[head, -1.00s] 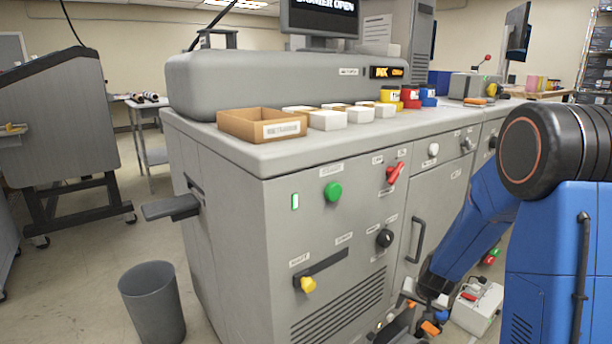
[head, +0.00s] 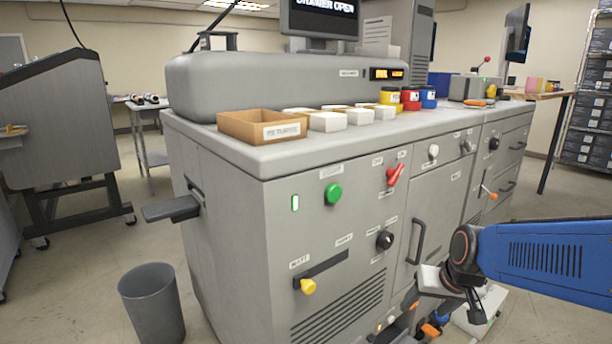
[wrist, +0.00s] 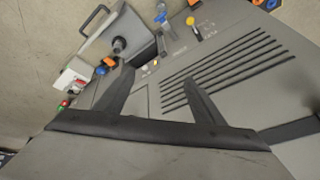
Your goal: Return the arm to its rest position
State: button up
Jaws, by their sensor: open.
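My arm reaches in from the right edge in the head view, its blue link (head: 545,250) lying nearly level beside the grey machine (head: 220,245). My gripper (head: 476,308) hangs at the end of it, low in front of the machine's right part; its fingers are small and hard to make out there. In the wrist view my gripper (wrist: 157,76) shows two dark fingers spread apart with nothing between them. The machine's slatted vent (wrist: 215,75) lies beyond the fingers.
The machine front carries a green button (head: 333,194), a red lever (head: 395,174), a yellow knob (head: 308,286) and a door handle (head: 416,242). A white box (head: 492,318) is on the floor behind my gripper. A grey bin (head: 152,305) stands left, with open floor around.

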jog(key=s+r, duration=0.2)
jog(key=s, duration=0.6)
jog(key=s+r+n+h, duration=0.1)
jog(key=s+r, duration=0.2)
jog(key=s, duration=0.5)
jog(key=shift+s+d+r+n, duration=0.15)
jog(key=shift+s+d+n, duration=0.15)
jog(key=shift+s+d, duration=0.1)
